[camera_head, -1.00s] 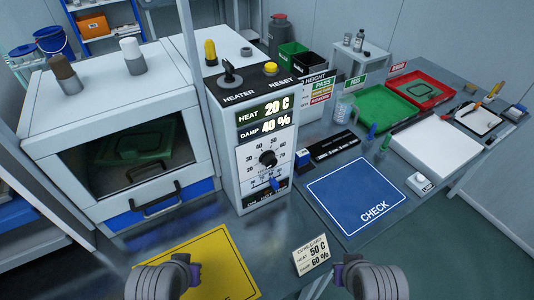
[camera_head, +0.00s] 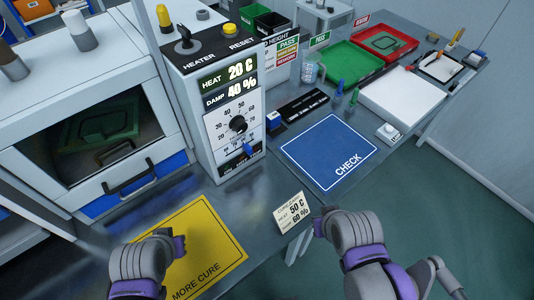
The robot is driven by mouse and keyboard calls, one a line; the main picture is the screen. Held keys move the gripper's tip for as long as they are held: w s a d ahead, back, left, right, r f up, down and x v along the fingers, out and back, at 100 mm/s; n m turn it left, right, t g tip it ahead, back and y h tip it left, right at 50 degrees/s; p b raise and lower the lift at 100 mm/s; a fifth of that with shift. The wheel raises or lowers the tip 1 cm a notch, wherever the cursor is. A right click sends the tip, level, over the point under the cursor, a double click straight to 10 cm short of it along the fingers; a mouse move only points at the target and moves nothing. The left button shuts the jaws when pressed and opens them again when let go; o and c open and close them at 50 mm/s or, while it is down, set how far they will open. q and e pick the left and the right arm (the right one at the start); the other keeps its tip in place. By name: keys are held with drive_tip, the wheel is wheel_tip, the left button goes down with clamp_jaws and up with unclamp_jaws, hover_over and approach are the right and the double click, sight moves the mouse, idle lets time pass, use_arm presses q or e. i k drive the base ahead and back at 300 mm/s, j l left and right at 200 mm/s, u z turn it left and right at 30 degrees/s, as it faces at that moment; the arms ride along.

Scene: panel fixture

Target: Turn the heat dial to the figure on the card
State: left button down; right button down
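The heat dial (camera_head: 238,124) is a black knob on a white scale, on the front of the grey control box (camera_head: 205,150). The display (camera_head: 228,84) above it reads HEAT 20 C and DAMP 40 %. The card (camera_head: 292,211) stands at the table's front edge and reads 50 C and 60 %. My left gripper (camera_head: 178,246) is over the yellow mat, below and left of the dial. My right gripper (camera_head: 321,221) is just right of the card, well away from the dial. The fingers of both are too hidden to tell open from shut.
A blue slider (camera_head: 249,149) sits below the dial. A black heater switch (camera_head: 184,40) and yellow reset button (camera_head: 230,29) are on top of the box. The yellow mat (camera_head: 215,235) and blue CHECK mat (camera_head: 325,150) are bare of objects. An oven-like cabinet (camera_head: 160,150) stands left.

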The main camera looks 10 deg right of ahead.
sight(238, 125)
drive_tip(key=l, duration=1.4)
drive_tip(key=z, duration=0.05)
